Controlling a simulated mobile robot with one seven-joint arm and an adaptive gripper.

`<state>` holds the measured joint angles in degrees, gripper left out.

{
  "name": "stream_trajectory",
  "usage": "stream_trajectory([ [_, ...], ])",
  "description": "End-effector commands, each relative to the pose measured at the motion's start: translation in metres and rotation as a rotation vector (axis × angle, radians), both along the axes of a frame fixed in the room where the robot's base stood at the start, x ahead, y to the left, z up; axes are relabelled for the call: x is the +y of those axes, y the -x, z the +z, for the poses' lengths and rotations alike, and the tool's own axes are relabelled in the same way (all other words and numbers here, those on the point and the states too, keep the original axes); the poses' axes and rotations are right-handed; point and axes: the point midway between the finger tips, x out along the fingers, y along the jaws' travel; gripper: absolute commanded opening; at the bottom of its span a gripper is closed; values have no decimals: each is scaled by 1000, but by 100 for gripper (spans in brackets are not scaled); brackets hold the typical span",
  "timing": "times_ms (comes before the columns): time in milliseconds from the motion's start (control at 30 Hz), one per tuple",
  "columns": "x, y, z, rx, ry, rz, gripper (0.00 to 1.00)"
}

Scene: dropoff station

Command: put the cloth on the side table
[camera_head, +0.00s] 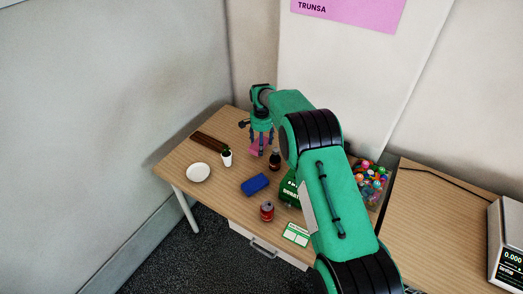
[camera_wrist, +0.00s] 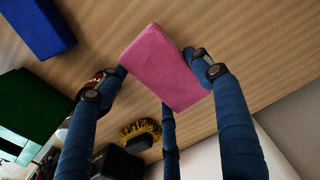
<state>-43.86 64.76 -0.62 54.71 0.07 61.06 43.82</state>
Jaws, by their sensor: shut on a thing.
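The pink cloth (camera_wrist: 165,65) is a folded, ribbed block in the wrist view, held between the blue fingers of my gripper (camera_wrist: 158,80). In the head view a bit of the cloth (camera_head: 254,149) shows under the fingers of my gripper (camera_head: 261,143), over the back part of a wooden table (camera_head: 225,192). My gripper is shut on the cloth. Whether the cloth touches the tabletop is hard to tell. A second wooden table (camera_head: 425,225) stands at the right. The pictures do not label which one is the side table.
A scale (camera_head: 508,245) is at far right.

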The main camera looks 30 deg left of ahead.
Motion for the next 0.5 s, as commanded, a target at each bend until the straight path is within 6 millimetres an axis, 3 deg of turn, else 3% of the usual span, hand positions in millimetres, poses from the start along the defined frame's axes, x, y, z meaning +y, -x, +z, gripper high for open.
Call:
stream_trajectory([
  [500, 0, 0, -38, 0, 0, 0, 45],
])
